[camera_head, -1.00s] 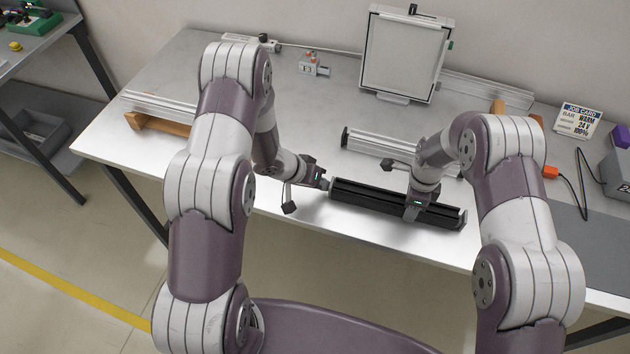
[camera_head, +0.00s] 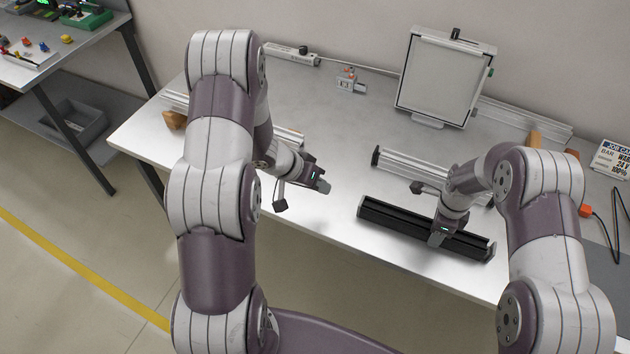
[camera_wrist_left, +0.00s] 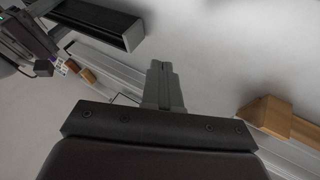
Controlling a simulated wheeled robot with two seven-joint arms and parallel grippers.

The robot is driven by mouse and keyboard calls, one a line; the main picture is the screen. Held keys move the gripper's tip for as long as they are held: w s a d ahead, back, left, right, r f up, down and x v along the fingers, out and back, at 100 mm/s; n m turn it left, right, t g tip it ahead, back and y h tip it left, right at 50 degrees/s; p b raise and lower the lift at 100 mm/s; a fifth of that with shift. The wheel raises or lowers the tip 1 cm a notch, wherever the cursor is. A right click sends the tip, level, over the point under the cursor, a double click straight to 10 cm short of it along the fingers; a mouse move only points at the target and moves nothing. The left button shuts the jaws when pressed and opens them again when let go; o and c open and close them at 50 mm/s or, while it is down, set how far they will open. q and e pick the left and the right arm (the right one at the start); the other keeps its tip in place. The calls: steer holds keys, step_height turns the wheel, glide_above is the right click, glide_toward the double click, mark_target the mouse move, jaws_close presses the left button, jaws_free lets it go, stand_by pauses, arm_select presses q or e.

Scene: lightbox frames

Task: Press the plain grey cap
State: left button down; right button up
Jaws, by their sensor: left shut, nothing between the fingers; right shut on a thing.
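A long black bar (camera_head: 400,221) lies near the table's front edge. Its end (camera_wrist_left: 134,36) faces my left fingers in the left wrist view.
A silver profile (camera_head: 410,170) lies behind the bar. A framed panel (camera_head: 445,78) stands at the back. A small grey box (camera_head: 351,84) and a power strip (camera_head: 290,54) lie at the back left. A wooden block (camera_wrist_left: 275,117) supports another profile. The table's middle is clear.

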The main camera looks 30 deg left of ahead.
arm_select(q)
steer(key=shift+v, duration=1.2)
arm_select(e)
steer(key=o, duration=1.3)
steer(key=shift+r, duration=0.1)
